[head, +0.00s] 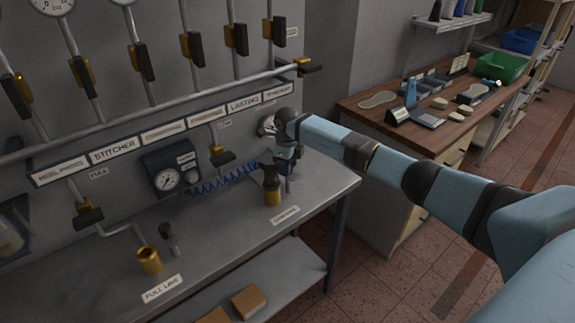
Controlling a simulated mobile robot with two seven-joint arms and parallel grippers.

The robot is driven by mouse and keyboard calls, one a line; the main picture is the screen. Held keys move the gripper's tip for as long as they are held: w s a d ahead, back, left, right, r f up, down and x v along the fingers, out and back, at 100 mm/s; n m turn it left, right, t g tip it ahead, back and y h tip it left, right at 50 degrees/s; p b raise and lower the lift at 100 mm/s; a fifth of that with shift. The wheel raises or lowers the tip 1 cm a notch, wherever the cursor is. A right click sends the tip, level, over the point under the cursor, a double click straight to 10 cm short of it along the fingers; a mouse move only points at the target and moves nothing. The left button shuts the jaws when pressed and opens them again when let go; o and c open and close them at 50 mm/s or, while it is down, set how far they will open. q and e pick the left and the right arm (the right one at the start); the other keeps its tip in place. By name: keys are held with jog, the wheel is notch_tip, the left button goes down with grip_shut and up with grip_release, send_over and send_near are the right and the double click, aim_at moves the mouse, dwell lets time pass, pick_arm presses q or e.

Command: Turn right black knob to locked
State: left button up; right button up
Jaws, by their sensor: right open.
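My right arm comes in from the right, and my right gripper (287,172) points down over the right part of the grey bench, in front of the wall panel. It is open; its fingertips are small and hard to make out. A dark-topped brass fitting (272,194) stands on the bench just left of the gripper; I cannot tell whether they touch. A round silver part (267,126) on the panel is partly hidden behind my wrist. I cannot tell which part is the right black knob, or make out a locked mark. My left gripper is not in view.
Pipes with black-handled valves (236,40) line the panel above a row of labels (115,151). A gauge unit (168,176) with a blue coiled hose (222,181) sits left of the gripper. A brass cup (149,261) stands front left. A wooden workbench (455,133) is at right.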

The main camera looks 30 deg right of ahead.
jog(key=c, duration=0.6)
jog(key=shift+w, duration=0.1)
jog(key=shift+c, duration=0.2)
jog(key=shift+m, duration=0.3)
jog(key=m, duration=0.2)
jog(key=shift+m, duration=0.3)
jog(key=m, duration=0.3)
jog(key=shift+d+m, duration=0.1)
jog(key=shift+m, duration=0.3)
jog(key=m+p, duration=0.1)
jog(key=m, duration=0.4)
jog(key=m+p, duration=0.2)
jog(key=m, duration=0.4)
jog(key=shift+d, duration=0.1)
